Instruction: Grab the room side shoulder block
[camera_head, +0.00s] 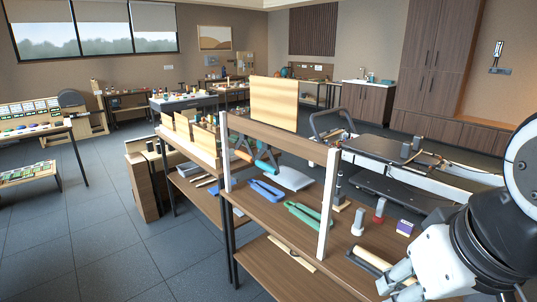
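A reformer stands behind the wooden shelf, with a dark padded carriage (385,148) on a pale frame. Two small dark upright blocks, which look like the shoulder blocks, stand near the carriage's right end: a nearer one (405,150) and a slightly farther one (416,143). I cannot tell which of them is the room side one. My gripper (398,283) is at the bottom right, low over the near shelf and well apart from the blocks. Its fingers point left and partly overlap a pale roller, so their opening is unclear.
The wooden shelf (272,210) fills the middle foreground, between me and the reformer. It carries blue clamps (267,190), green clamps (303,215), a red-based piece (379,211) and a purple box (404,228). A white upright post (328,205) rises from it. Open floor (110,225) lies left.

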